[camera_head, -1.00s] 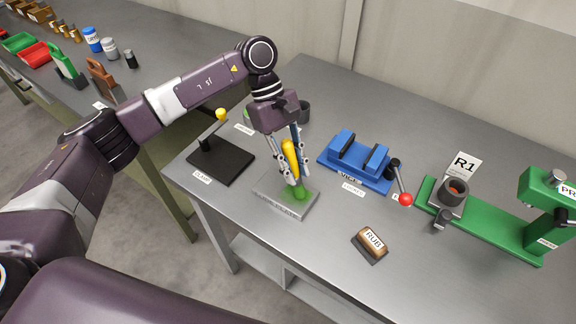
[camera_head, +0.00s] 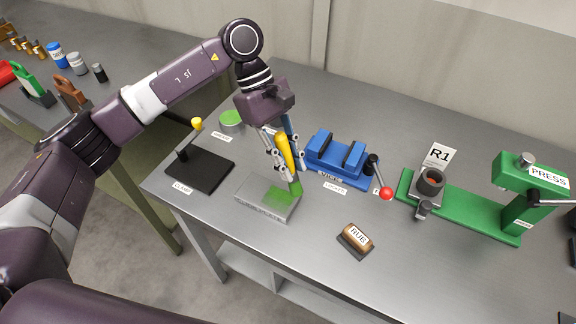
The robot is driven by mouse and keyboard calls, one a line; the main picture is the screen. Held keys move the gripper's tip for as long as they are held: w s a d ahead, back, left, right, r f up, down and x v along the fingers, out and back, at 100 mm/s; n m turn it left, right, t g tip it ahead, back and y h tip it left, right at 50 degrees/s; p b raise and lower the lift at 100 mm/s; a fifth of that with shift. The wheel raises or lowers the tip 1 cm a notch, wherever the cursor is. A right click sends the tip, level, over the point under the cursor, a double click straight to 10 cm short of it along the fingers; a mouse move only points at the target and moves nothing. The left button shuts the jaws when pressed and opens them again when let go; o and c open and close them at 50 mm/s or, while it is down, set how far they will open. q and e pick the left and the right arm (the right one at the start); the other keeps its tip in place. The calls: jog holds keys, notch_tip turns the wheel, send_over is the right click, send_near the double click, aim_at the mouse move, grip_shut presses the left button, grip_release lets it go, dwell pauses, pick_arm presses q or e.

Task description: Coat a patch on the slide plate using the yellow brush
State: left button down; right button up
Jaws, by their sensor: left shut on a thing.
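The slide plate (camera_head: 255,207) is a flat grey metal plate on the bench, left of the middle in the head view. A green coated patch (camera_head: 279,196) covers its right part. My left gripper (camera_head: 284,163) is shut on the yellow brush (camera_head: 285,150) and holds it upright, slightly tilted. The brush's green bristles (camera_head: 296,188) are at the right edge of the patch; whether they touch the plate I cannot tell. My right gripper is not in view.
A black clamp base (camera_head: 200,171) stands left of the plate, and a green-topped tin (camera_head: 231,118) is behind. The blue vise (camera_head: 336,156) sits close on the right. A rub block (camera_head: 355,239) lies in front right, with the green press (camera_head: 470,213) farther right.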

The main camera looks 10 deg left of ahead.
pick_arm(q)
jog(key=shift+d+r, duration=0.2)
jog(key=shift+r, duration=0.75)
jog(key=shift+a+r+p, duration=0.2)
jog(key=shift+r+p, duration=0.15)
jog(key=shift+r, duration=0.1)
jog(key=shift+d, duration=0.15)
